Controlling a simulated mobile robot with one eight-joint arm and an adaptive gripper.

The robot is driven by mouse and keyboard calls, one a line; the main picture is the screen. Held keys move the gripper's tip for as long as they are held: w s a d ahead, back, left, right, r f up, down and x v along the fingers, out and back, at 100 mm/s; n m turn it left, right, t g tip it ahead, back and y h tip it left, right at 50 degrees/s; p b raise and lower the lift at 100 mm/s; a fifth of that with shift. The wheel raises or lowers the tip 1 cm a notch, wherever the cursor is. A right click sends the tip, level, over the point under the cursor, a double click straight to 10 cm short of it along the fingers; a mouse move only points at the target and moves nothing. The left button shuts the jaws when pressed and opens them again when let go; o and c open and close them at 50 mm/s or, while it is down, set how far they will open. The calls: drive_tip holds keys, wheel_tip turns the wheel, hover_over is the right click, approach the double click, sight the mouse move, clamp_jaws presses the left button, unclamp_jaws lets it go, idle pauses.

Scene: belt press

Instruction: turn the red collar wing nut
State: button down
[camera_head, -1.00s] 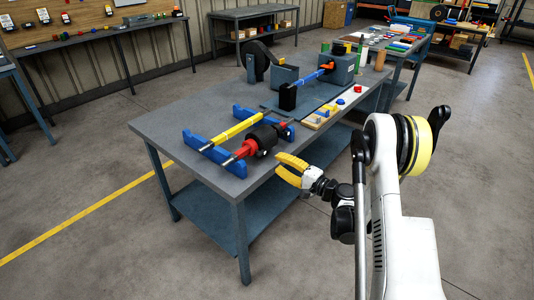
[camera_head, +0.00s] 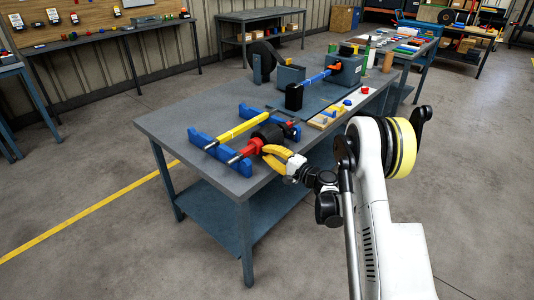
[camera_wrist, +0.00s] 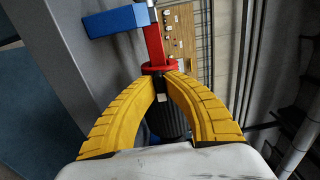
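The red collar wing nut (camera_head: 250,147) sits on a shaft at the near end of a black roller (camera_head: 268,134) on the workbench. In the wrist view its red collar (camera_wrist: 158,66) and a red wing (camera_wrist: 154,43) show just beyond my fingertips. My gripper (camera_head: 268,157) has two yellow curved fingers and is at the bench's right edge, close to the red part. In the wrist view its fingertips (camera_wrist: 164,79) are slightly apart and seem empty, with the black roller visible between the fingers. I cannot tell whether they touch the collar.
Blue supports (camera_head: 221,154) hold the roller shaft and a yellow bar (camera_head: 238,130) beside it. A belt assembly (camera_head: 345,68) stands at the bench's far end. Small coloured parts lie on a wooden board (camera_head: 325,119). The near left benchtop (camera_head: 175,125) is clear.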

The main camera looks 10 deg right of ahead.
drive_tip(key=shift+m, duration=0.5)
drive_tip(key=c, duration=1.5)
unclamp_jaws()
drive_tip(key=v, duration=1.2)
drive_tip(key=shift+d+r, duration=0.1)
